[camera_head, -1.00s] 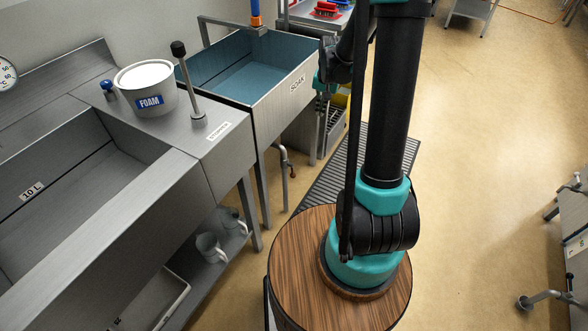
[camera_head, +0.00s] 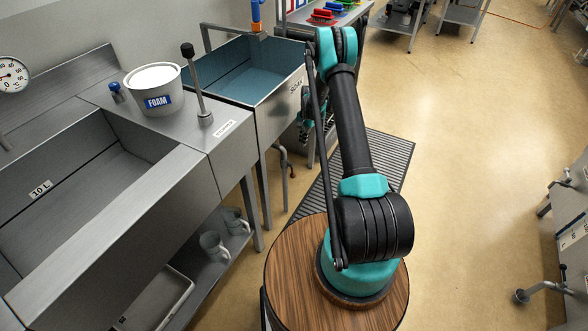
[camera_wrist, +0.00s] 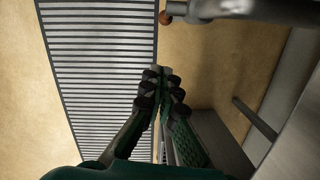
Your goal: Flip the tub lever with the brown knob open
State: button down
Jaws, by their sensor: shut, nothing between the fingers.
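The brown knob (camera_wrist: 165,18) shows near the top of the wrist view, on the end of a lever at a grey drain pipe (camera_wrist: 240,8). In the head view, the small knob (camera_head: 292,176) sits low beside the pipe under the blue-lined SOAK tub (camera_head: 278,98). My gripper (camera_wrist: 160,72) is shut and empty in the wrist view, with its fingertips apart from the knob and below it in the picture. In the head view, my gripper is mostly hidden beside the tub's right side.
A slatted floor mat (camera_head: 385,160) lies right of the tub. A steel counter carries a FOAM bucket (camera_head: 155,90) and an upright black-knobbed lever (camera_head: 189,52). Mugs (camera_head: 214,245) stand on the shelf below. Open floor (camera_head: 470,130) lies to the right.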

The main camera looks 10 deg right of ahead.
jog(key=s+a+f, duration=0.1)
jog(key=a+f, duration=0.1)
jog(key=f, duration=0.4)
jog(key=s+a+f, duration=0.2)
jog(key=f, duration=0.5)
jog(key=shift+s+a, duration=0.15)
jog(key=shift+s, duration=0.05)
